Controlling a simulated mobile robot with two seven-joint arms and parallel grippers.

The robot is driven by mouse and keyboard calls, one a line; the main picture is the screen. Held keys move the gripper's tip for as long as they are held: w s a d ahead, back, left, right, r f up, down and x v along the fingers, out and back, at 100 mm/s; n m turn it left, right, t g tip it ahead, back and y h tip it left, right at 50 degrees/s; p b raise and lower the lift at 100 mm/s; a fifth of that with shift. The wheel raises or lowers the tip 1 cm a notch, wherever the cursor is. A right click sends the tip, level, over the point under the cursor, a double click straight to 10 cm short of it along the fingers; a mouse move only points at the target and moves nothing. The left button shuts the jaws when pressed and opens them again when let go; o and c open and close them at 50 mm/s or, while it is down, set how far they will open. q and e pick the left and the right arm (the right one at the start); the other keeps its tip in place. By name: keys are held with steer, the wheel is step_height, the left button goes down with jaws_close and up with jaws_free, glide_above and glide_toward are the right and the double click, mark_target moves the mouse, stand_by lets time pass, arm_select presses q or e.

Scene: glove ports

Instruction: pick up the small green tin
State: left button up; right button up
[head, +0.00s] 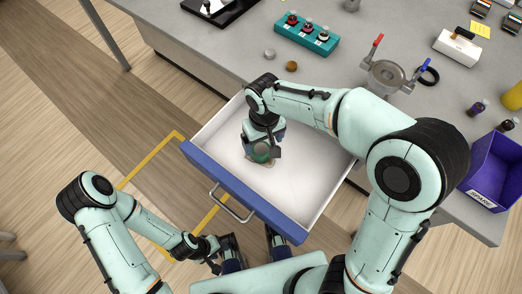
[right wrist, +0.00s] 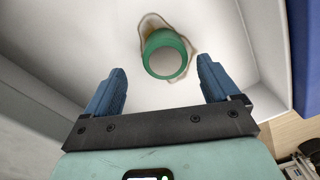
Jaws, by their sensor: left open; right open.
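The small green tin (right wrist: 165,54) stands on the white floor of an open drawer (right wrist: 88,30), with a thin brownish loop around its base. My left gripper (head: 226,256) is outside the drawer, low in the head view, and looks empty.
The drawer's blue front (head: 240,190) with a metal handle (head: 231,206) and its white walls enclose the tin. The drawer's right part is clear.

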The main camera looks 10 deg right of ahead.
mark_target(262, 150)
steer(key=f, duration=0.2)
steer(key=f+b, duration=0.1)
steer(key=f, duration=0.1)
steer(key=shift+s+a, duration=0.3)
steer(key=shift+s, duration=0.1)
steer(key=shift+f, duration=0.5)
steer(key=c, duration=1.1)
steer(key=shift+c, duration=0.3)
steer(key=shift+r, duration=0.15)
